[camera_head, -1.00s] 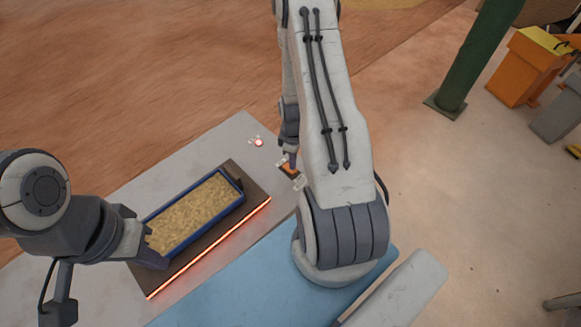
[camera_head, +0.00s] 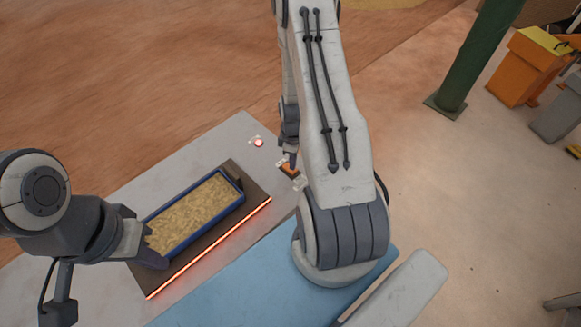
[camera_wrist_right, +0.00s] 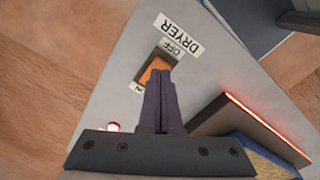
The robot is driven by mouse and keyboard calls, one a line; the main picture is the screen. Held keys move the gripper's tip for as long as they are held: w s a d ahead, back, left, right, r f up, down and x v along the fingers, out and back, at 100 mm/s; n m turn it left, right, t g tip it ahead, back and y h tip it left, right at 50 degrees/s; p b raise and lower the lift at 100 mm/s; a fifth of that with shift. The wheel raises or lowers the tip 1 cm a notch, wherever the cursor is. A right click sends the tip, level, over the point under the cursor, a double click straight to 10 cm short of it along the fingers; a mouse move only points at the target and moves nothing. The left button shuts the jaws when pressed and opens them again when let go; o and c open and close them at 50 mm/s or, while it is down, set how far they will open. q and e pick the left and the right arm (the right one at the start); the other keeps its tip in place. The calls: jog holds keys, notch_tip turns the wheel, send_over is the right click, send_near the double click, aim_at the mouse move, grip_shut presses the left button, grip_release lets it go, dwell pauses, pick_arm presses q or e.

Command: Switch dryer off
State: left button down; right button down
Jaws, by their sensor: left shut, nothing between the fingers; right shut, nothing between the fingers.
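The dryer switch is an orange rocker (camera_wrist_right: 153,66) in a dark frame on the grey panel, with an OFF label (camera_wrist_right: 173,47) at one end and a DRYER label (camera_wrist_right: 180,36) beyond that. The label at its other end is mostly covered. My right gripper (camera_wrist_right: 162,76) is shut and empty, its fingertips over the rocker; I cannot tell whether they touch it. It also shows in the head view (camera_head: 291,162), partly behind my arm. The dryer plate (camera_head: 255,190) has a glowing red-orange edge strip. My left gripper (camera_head: 150,259) is shut and empty at the tray's near left end.
A blue tray (camera_head: 243,198) filled with yellowish pieces sits on the dryer plate. A small lit red lamp (camera_head: 258,142) is on the grey table (camera_head: 240,128) left of the switch. A blue surface (camera_head: 230,295) lies in front. A green post (camera_head: 470,60) stands back right.

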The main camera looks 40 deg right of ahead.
jog(key=shift+f+b, duration=0.75)
jog(key=shift+f, duration=0.25)
dwell(0.7)
jog(key=shift+r, duration=0.15)
jog(key=shift+r+p, duration=2.8)
jog(key=shift+r, duration=0.65)
jog(key=w+a+r+b, duration=0.2)
jog(key=a+r, duration=1.1)
jog(key=a, duration=0.5)
jog(key=s+a+r+b, duration=0.1)
jog(key=s+a+r, duration=0.2)
jog(key=s, duration=0.3)
jog(key=s+a+r+b, duration=0.1)
jog(key=s+a+r, duration=0.2)
jog(key=s+a, duration=0.2)
jog(key=s+a+r+y, duration=0.1)
jog(key=s+a+r, duration=0.2)
jog(key=s, duration=0.4)
jog(key=shift+s+a+r+b, duration=0.15)
jog(key=shift+a+r+b, duration=0.25)
jog(key=shift+a, duration=0.5)
